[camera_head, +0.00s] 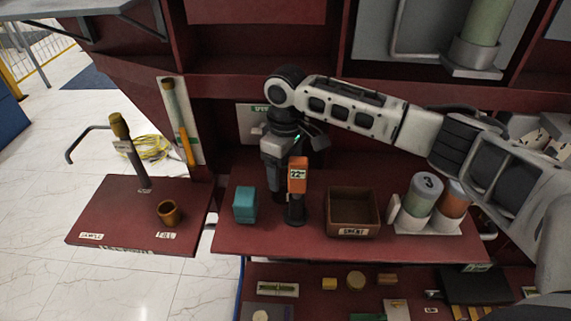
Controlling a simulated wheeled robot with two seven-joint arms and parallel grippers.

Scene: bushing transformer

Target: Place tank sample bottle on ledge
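My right arm reaches in from the right, and its gripper (283,178) points down over the ledge (300,240). A white-and-green bottle marked 3 (424,190) and an orange-and-white bottle (453,196) stand in a white holder at the right of the ledge. I cannot tell which item is the tank sample bottle. My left gripper is not in view.
A teal block (245,204) and a brown open bin (353,226) stand on the ledge. At left, a lower red platform (110,222) bears a tap post (130,150) and a small brown cup (168,213). A lower shelf (330,300) holds several small parts.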

